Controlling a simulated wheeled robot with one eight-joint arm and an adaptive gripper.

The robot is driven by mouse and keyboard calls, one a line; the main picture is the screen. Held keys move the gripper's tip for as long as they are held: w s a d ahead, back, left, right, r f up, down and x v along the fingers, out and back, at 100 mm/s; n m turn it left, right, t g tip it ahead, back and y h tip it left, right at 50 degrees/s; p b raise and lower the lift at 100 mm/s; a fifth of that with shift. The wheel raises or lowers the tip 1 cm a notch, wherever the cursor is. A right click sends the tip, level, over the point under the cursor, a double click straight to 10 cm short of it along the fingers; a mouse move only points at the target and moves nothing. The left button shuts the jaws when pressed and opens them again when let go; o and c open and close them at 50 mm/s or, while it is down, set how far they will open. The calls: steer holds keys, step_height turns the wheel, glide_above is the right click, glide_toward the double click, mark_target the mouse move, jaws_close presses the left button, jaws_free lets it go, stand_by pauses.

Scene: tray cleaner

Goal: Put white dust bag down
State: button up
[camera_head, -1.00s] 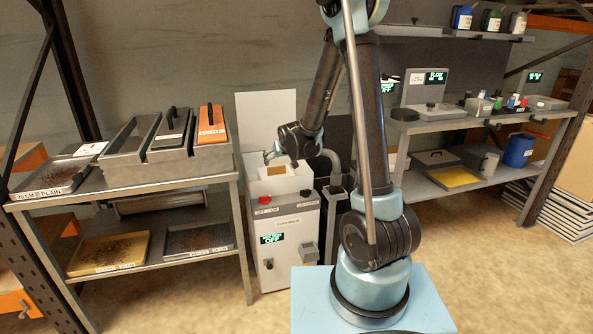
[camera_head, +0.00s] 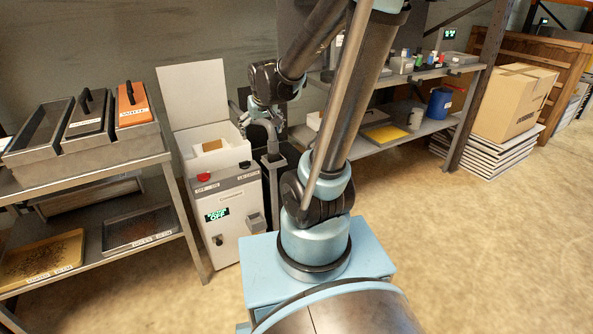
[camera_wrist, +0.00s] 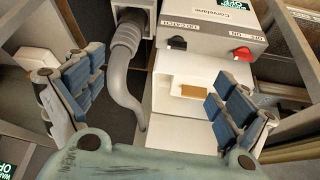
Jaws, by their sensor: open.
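The white dust bag (camera_wrist: 196,107) with a tan collar piece appears to sit in the open top of the white cleaner machine (camera_head: 238,225); its tan piece also shows in the head view (camera_head: 208,146). Most of the bag's outline blends with the white housing, so I cannot tell its full shape. My gripper (camera_wrist: 158,100) is open, its blue-padded fingers spread wide with nothing held between them. In the head view my gripper (camera_head: 262,128) is at the right edge of the machine's open top, near the grey hose.
The raised white lid (camera_head: 193,95) stands behind the compartment. A grey hose (camera_wrist: 126,85) runs beside the machine. The left rack (camera_head: 80,177) holds trays; the right shelf (camera_head: 440,128) holds a blue container (camera_head: 439,104). Open floor lies at right.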

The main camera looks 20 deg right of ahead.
steer(key=s+d+f+g, duration=0.1)
steer(key=s+d+f, duration=0.1)
steer(key=s, duration=0.9)
steer(key=s+d+f+m+g, duration=0.1)
steer(key=s+d, duration=0.4)
steer(key=s, duration=0.6)
steer(key=shift+s+d+f+g, duration=0.15)
steer(key=shift+s+f+g, duration=0.2)
steer(key=shift+g, duration=0.35)
steer(key=shift+w, duration=0.1)
steer(key=shift+w+f, duration=0.2)
steer(key=shift+w, duration=0.2)
steer(key=shift+c, duration=0.5)
